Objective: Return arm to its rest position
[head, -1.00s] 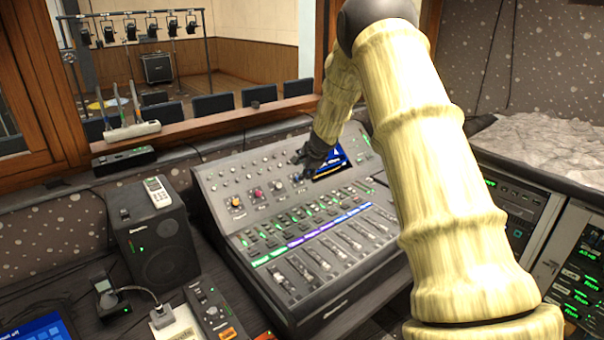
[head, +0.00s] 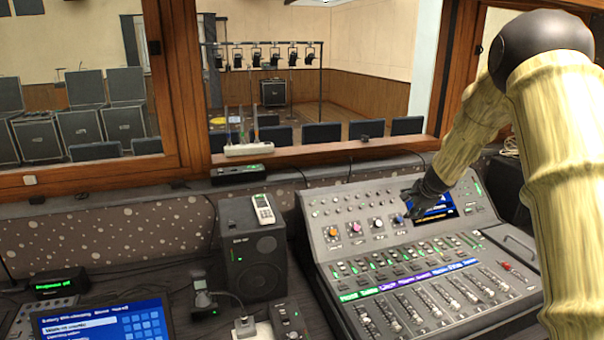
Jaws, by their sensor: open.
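My arm comes in from the right edge, bends at a dark round joint at the top right and reaches down to the left. My gripper (head: 408,208), dark and small in the head view, hangs over the upper panel of the mixing console (head: 318,215), just left of its blue screen (head: 432,207). It is near a blue knob (head: 398,218); I cannot tell whether it touches it. The gripper is open, with nothing visible in it. Orange, pink and white knobs sit in a row to its left. The faders (head: 440,302) lie in front, in the console's lower part.
A black speaker (head: 252,265) with a remote (head: 263,210) on top stands left of the console. A tablet (head: 105,322) lies at the lower left. A wooden window ledge (head: 330,152) runs behind the console. The space above the faders is clear.

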